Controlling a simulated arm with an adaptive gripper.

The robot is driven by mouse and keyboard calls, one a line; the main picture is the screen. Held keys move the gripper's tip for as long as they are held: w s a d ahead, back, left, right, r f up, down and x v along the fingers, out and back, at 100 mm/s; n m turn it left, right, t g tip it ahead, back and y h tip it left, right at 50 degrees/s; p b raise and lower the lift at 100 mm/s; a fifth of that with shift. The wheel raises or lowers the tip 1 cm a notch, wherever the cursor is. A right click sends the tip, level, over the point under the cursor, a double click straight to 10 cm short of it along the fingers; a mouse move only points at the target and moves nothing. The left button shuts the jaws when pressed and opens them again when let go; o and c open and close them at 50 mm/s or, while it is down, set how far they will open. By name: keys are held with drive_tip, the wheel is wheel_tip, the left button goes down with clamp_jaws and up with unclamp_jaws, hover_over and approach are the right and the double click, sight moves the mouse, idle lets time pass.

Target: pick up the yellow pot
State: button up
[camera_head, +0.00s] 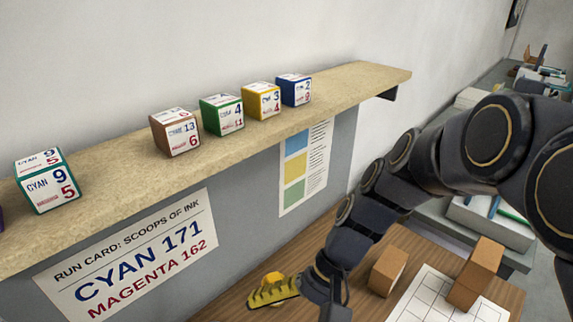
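The yellow pot (262,100) is a small cube-shaped box with yellow sides and white labels reading CYAN 3 or similar and 4. It stands on the tan wall shelf (345,98), between a green box (222,115) and a blue box (294,90). My gripper (330,300) hangs low over the wooden table at the bottom of the view, well below the shelf and apart from the yellow pot. Its fingers are dark and partly cut off by the frame, so its opening is unclear.
A brown box (175,132) and a teal-edged box (47,182) also stand on the shelf. A yellow ridged item (272,291) lies just left of my gripper. Brown blocks (388,271) and a white grid sheet (428,297) are on the table. My arm fills the right side.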

drive_tip(key=w+a+f+m+t+y, duration=0.1)
drive_tip(key=w+f+m+y, duration=0.25)
drive_tip(key=w, duration=0.25)
drive_tip(key=w+a+f+m+y, duration=0.2)
drive_tip(key=w+f+m, duration=0.1)
drive_tip(key=w+f, duration=0.3)
drive_tip(key=w+d+f+m+t, duration=0.1)
drive_tip(key=w+d+f+m, duration=0.1)
drive_tip(key=w+f+m, duration=0.1)
drive_tip(key=w+d+f+m+t+y, duration=0.1)
drive_tip(key=w+d+f+m+t, duration=0.1)
drive_tip(key=f, duration=0.4)
drive_tip(key=w+d+f+m+t+y, duration=0.1)
drive_tip(key=w+d+f+m+t, duration=0.1)
drive_tip(key=w+f+m, duration=0.2)
drive_tip(key=shift+d+f+m, duration=0.25)
drive_tip(key=shift+f+m, duration=0.1)
drive_tip(key=shift+f, duration=0.35)
drive_tip(key=shift+a+f+t, duration=0.15)
drive_tip(key=shift+f+t, duration=0.05)
drive_tip(key=shift+t, duration=0.1)
drive_tip(key=x, duration=0.7)
drive_tip(key=shift+a+f, duration=0.1)
drive_tip(key=shift+a, duration=0.05)
drive_tip(key=c, duration=1.2)
